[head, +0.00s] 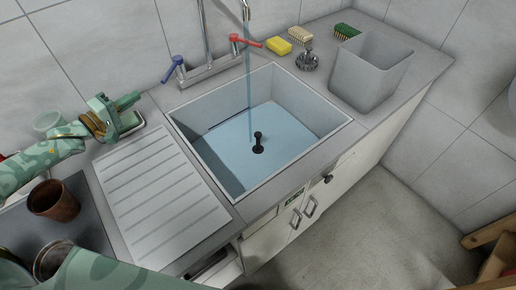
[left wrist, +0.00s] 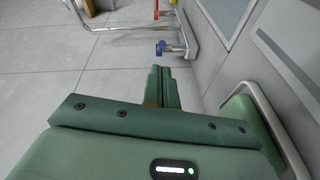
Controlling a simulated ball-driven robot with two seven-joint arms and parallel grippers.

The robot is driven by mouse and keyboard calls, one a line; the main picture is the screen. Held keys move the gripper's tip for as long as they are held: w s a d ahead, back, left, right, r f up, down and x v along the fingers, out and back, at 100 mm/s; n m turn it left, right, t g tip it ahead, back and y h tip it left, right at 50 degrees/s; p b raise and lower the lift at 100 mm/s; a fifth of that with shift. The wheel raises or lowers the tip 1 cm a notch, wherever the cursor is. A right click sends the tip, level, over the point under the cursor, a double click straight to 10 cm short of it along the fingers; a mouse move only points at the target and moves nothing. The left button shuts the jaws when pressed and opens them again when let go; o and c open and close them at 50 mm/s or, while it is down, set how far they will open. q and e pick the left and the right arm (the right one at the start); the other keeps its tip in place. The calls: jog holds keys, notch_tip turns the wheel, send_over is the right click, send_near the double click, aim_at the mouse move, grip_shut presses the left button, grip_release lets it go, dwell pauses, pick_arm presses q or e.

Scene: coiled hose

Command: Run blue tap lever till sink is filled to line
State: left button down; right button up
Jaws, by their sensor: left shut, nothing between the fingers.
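The sink (head: 293,172) holds pale blue water (head: 235,150), and a thin stream (head: 248,90) falls into it from the spout. A short dark line (head: 225,120) shows on the back wall close to the water's edge. The blue tap lever (head: 172,69) stands at the left end of the tap; it also shows in the left wrist view (left wrist: 162,48). My left gripper (head: 134,101) is shut and empty, left of the blue lever and apart from it. Its closed fingers (left wrist: 158,80) point toward the lever in the left wrist view. My right gripper is out of view.
The red lever (head: 246,41) is right of the blue one. A black upright piece (head: 258,143) stands in the sink. A grey bin (head: 368,75), yellow sponge (head: 278,46) and brushes are at right. The ribbed drainboard (head: 160,195) is clear; a brown cup (head: 52,201) is left.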

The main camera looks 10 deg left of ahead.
pick_arm(q)
jog(key=c, duration=1.4)
grip_release()
jog(key=shift+c, duration=0.2)
jog(key=n, duration=0.1)
jog(key=n+t+y+p, duration=0.15)
jog(key=n+y, duration=0.55)
jog(key=n, duration=1.9)
send_near(166, 79)
jog(key=shift+t, duration=0.25)
jog(key=w+b, duration=0.1)
jog(key=w, duration=0.2)
jog(key=w+b, duration=0.1)
jog(key=w, duration=0.2)
jog(key=w+f+b, duration=0.1)
jog(key=w, duration=0.2)
jog(key=shift+w+a+f, duration=0.1)
jog(key=shift+w+a, duration=0.2)
jog(key=shift+a, duration=0.05)
jog(key=shift+w+b, duration=0.35)
jog(key=shift+w, duration=0.3)
